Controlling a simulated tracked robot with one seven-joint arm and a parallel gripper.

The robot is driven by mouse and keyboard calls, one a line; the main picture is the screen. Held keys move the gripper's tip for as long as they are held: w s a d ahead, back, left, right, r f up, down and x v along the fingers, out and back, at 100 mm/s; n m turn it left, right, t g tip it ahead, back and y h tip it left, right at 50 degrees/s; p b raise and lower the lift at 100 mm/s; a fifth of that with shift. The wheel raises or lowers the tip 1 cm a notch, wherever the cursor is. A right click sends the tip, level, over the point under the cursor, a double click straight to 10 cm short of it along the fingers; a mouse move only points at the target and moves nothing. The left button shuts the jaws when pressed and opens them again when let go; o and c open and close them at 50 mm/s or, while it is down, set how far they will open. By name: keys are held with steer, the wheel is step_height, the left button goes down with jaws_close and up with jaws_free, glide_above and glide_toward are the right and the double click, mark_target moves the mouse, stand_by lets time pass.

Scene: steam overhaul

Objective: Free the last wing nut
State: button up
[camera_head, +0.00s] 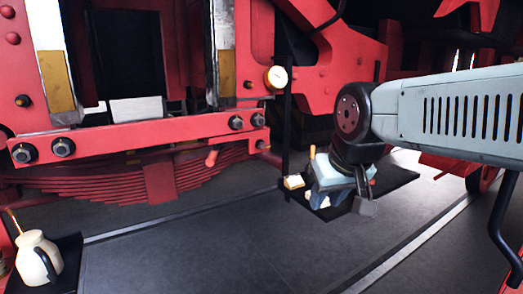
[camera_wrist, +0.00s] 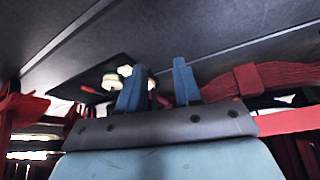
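I cannot make out a wing nut in either view. In the head view, my gripper (camera_head: 333,180) hangs low at the right of centre, over a dark flat mat or tray (camera_head: 394,181) on the floor; its fingertips are hard to tell there. In the wrist view, the two blue fingers of my gripper (camera_wrist: 157,64) stand apart with a clear gap and nothing visible held between them. Small pale items (camera_wrist: 111,81) lie on the dark surface beyond the left finger, partly hidden by it.
A red beam (camera_head: 150,132) with dark nuts and a leaf spring (camera_head: 160,180) below it fills the left. A round gauge (camera_head: 277,77) sits by a thin black upright post (camera_head: 287,125). A cream jug (camera_head: 38,262) stands at the lower left. The middle floor (camera_head: 215,250) is clear.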

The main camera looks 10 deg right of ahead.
steer(key=w+d+m+t+h, duration=0.1)
steer(key=w+d+m+t, duration=0.1)
steer(key=w, duration=0.5)
steer(key=w+d+m+t+h, duration=0.1)
steer(key=w+d+m, duration=0.15)
steer(key=w, duration=0.35)
steer(key=m+t+y, duration=0.8)
steer(key=m, duration=0.2)
glide_toward(264, 146)
steer(key=shift+t, duration=0.3)
steer(key=x, duration=0.5)
steer(key=f+x, duration=0.1)
steer(key=x, duration=0.1)
steer(key=shift+w, duration=0.4)
jaws_close()
